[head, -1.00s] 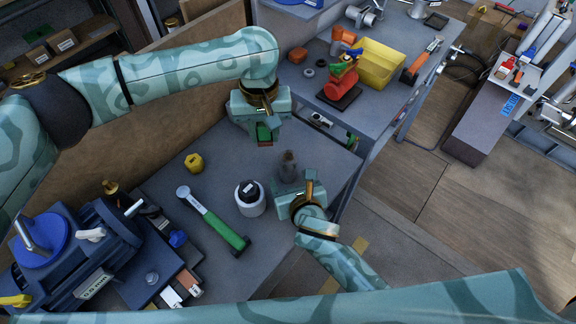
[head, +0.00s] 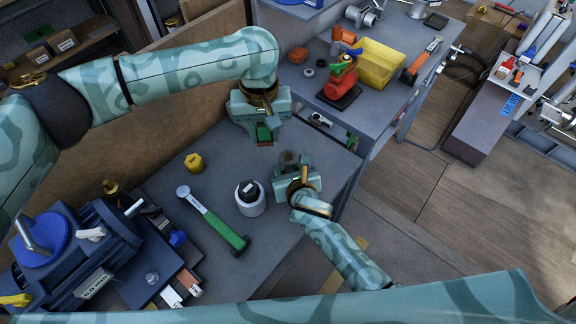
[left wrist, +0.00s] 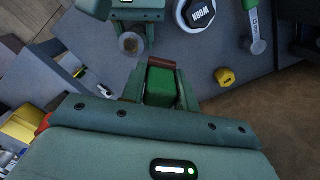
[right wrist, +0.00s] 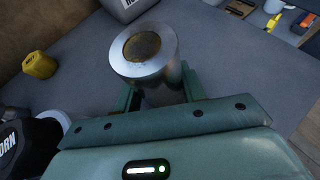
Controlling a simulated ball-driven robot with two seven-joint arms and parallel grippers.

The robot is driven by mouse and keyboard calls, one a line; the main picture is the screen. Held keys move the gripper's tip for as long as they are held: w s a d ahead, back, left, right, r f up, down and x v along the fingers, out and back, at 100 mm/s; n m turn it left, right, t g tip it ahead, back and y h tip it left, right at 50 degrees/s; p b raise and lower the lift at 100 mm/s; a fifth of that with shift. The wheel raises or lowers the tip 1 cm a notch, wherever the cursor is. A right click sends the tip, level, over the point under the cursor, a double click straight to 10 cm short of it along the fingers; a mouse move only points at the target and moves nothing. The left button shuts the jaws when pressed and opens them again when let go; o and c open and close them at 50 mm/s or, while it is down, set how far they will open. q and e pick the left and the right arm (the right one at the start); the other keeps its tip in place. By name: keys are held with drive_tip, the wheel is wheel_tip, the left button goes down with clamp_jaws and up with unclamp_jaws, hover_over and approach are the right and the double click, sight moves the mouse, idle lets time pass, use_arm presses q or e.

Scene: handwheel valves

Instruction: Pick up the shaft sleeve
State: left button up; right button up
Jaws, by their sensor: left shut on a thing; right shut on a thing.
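The shaft sleeve is a shiny metal cylinder (right wrist: 150,52) with a brownish bore in the right wrist view. In the head view its top (head: 288,158) shows just beyond my right gripper (head: 292,168). That gripper is shut on the sleeve, with a finger on either side. The sleeve's foot is hidden, so I cannot tell whether it touches the bench. The sleeve also shows in the left wrist view (left wrist: 131,43). My left gripper (head: 264,138) is shut on a small green block with a red-brown end (left wrist: 160,84), held above the bench.
A blue machine (head: 75,250) fills the lower left. A second bench (head: 385,105) holds a yellow bin (head: 375,65).

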sight(290, 163)
drive_tip(key=r, duration=0.3)
drive_tip(key=shift+s+r, duration=0.2)
drive_tip(key=shift+r, duration=0.1)
drive_tip(key=s+d, duration=0.3)
drive_tip(key=s, duration=1.3)
drive_tip(key=w+a, duration=0.1)
drive_tip(key=w, duration=0.4)
drive_tip(key=w+a, duration=0.1)
drive_tip(key=w, duration=0.4)
drive_tip(key=w+a+r, duration=0.1)
drive_tip(key=w, duration=0.4)
drive_tip(key=shift+w, duration=0.3)
drive_tip(key=shift+w+r, duration=0.2)
drive_tip(key=shift+w, duration=0.25)
drive_tip(key=shift+f, duration=0.1)
drive_tip(key=shift+f, duration=2.2)
drive_tip(key=shift+f, duration=0.15)
